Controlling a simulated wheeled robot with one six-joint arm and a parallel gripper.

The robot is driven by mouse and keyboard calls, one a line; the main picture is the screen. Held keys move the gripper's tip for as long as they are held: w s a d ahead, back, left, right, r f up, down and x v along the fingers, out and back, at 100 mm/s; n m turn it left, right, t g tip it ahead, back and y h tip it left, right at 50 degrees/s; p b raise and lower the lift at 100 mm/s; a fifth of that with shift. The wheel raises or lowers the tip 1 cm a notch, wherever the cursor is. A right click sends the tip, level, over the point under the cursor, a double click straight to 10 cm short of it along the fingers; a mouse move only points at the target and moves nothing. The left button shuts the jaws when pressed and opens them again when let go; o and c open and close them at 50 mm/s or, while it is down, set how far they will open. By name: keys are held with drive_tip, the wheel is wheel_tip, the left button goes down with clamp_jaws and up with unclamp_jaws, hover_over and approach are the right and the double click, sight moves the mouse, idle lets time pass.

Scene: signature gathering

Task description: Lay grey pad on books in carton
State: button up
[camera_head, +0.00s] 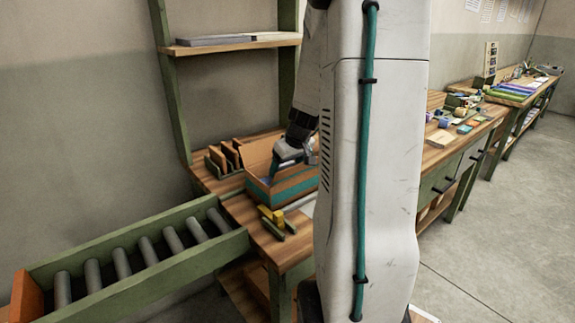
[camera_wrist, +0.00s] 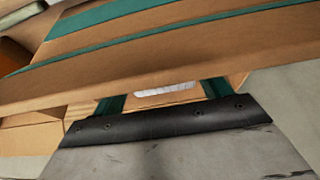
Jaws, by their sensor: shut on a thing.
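The carton (camera_head: 297,187) is an open brown box with a teal band, standing on the wooden bench in the head view. In the wrist view its brown wall with teal stripes (camera_wrist: 180,45) runs across the top. My gripper (camera_head: 276,164) reaches down into the carton's opening from above. In the wrist view its teal fingers (camera_wrist: 162,96) are partly hidden by the wall and my dark wrist bar. The gripper is shut on the grey pad, of which little can be made out; a pale ridged strip shows between the fingers. The books inside are hidden.
A roller conveyor (camera_head: 140,257) meets the bench at the left. A shelf (camera_head: 240,43) with flat grey items hangs above. My arm blocks much of the bench.

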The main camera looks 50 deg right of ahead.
drive_tip(key=shift+f, duration=0.6)
drive_tip(key=o, duration=1)
wheel_tip(320, 180, up, 17)
idle(0.8)
idle(0.5)
